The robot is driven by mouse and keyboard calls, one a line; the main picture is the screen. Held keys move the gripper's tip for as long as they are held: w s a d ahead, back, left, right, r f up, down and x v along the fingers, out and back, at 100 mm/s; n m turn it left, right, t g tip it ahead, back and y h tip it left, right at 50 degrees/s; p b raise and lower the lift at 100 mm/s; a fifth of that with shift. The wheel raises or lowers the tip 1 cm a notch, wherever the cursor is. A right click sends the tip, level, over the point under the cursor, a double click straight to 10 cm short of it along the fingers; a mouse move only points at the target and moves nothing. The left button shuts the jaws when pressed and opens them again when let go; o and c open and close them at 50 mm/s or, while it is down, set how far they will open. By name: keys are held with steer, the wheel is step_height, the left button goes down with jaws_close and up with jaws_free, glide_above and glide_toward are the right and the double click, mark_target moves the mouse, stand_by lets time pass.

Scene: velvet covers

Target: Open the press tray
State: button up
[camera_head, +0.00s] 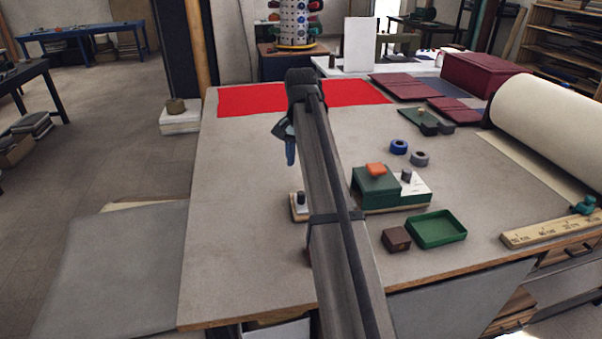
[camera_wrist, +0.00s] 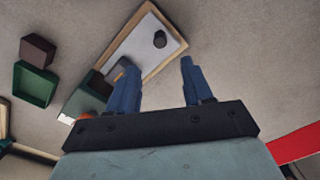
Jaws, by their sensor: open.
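A green press block (camera_head: 376,181) with an orange knob (camera_head: 376,169) stands right of my arm in the head view. In the wrist view, a wood-edged white tray (camera_wrist: 145,45) with a dark upright knob (camera_wrist: 160,39) stretches from beside the green block. The left end of the tray (camera_head: 298,210) shows left of my arm in the head view; my arm hides the stretch between it and the block. My gripper (camera_head: 290,150) hangs above the table, pointing down, beyond the tray end. Its blue fingers (camera_wrist: 158,70) are open and empty, and part of the block is hidden behind them.
A brown box (camera_head: 396,239) and a shallow green tray (camera_head: 437,231) lie in front of the press. Blue (camera_head: 399,146) and grey (camera_head: 420,158) rings lie behind it. A red sheet (camera_head: 245,99) lies at the back. The table's left side is clear.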

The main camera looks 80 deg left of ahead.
steer(key=shift+r, duration=0.95)
